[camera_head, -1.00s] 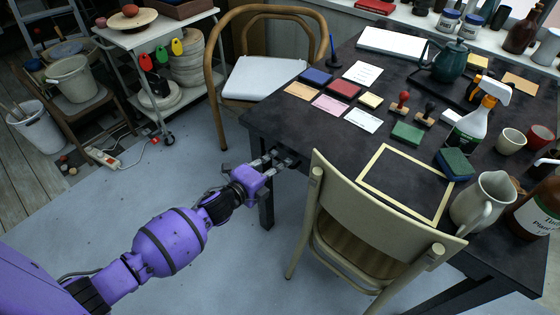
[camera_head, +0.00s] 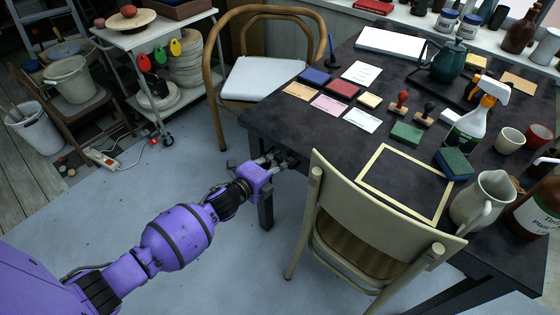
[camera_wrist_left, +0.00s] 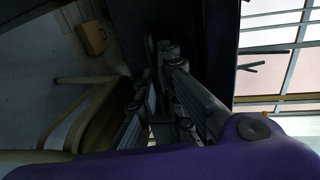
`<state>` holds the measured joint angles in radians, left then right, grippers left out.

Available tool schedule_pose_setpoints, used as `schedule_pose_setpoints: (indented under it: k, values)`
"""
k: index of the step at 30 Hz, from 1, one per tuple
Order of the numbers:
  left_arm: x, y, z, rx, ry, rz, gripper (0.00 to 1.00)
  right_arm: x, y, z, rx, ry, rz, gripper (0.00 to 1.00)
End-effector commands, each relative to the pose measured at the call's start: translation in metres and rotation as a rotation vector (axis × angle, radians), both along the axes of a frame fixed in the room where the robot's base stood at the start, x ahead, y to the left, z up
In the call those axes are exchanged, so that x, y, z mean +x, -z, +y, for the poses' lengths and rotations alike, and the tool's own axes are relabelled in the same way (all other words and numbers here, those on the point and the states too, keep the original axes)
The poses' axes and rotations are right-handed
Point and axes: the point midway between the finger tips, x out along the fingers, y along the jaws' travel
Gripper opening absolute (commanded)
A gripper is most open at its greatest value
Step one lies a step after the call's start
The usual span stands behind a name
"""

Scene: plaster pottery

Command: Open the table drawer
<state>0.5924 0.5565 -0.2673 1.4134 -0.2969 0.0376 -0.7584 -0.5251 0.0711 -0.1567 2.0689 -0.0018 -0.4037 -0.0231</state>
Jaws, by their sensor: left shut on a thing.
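The dark table (camera_head: 405,155) fills the right half of the head view. My left gripper (camera_head: 282,159) is at the table's side under the top edge, near the front left leg. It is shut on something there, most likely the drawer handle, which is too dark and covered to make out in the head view. In the left wrist view the fingers (camera_wrist_left: 165,85) sit close against the dark table front (camera_wrist_left: 220,55). The drawer's outline cannot be told from that front, and no gap shows. My right gripper is out of view.
A beige chair (camera_head: 375,212) stands close to the right of my left gripper, against the table. A wooden armchair (camera_head: 262,78) is behind the table's left corner. The floor (camera_head: 205,165) left of the table is clear.

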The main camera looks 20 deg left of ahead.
Motion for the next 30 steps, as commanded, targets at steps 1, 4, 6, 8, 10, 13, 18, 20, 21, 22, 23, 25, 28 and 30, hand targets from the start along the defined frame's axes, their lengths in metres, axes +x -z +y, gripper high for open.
schedule_pose_setpoints:
  k: [1,4,6,8,10,13,18,20,21,22,23,25,28,30]
  values:
    - [-0.001,0.000,0.001,0.000,-0.001,0.000,0.00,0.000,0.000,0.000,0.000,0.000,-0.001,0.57]
    - [-0.005,0.000,0.002,0.001,-0.001,0.001,0.00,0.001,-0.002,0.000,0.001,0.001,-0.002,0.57]
    - [-0.011,-0.001,0.005,0.001,-0.001,0.001,0.00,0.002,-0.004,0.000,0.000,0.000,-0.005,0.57]
    - [-0.018,-0.001,0.007,0.001,-0.001,0.001,0.00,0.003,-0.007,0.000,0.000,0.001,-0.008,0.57]
    - [-0.030,-0.001,0.012,0.001,-0.002,0.003,0.00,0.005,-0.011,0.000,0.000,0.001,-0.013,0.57]
    - [-0.050,-0.001,0.019,0.001,-0.002,0.002,0.00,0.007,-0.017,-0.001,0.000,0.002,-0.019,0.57]
    - [-0.093,-0.002,0.035,0.002,-0.003,0.003,0.00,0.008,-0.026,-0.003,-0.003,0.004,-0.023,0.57]
    - [-0.109,-0.001,0.041,0.002,-0.003,0.004,0.00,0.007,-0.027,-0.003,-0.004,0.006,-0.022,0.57]
    - [-0.120,-0.001,0.045,0.001,-0.004,0.003,0.00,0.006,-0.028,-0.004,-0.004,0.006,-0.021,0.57]
    - [-0.128,-0.001,0.047,0.001,-0.003,0.003,0.00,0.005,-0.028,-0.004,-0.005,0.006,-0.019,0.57]
    - [-0.136,-0.001,0.050,0.001,-0.004,0.004,0.00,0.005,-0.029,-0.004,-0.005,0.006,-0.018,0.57]
    - [-0.154,-0.001,0.057,0.002,-0.004,0.003,0.00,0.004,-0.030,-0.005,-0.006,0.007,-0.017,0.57]
    - [-0.180,0.000,0.067,0.002,-0.004,0.003,0.00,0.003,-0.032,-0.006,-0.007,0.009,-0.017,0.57]
    - [-0.197,0.000,0.073,0.001,-0.004,0.004,0.00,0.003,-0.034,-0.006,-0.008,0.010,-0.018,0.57]
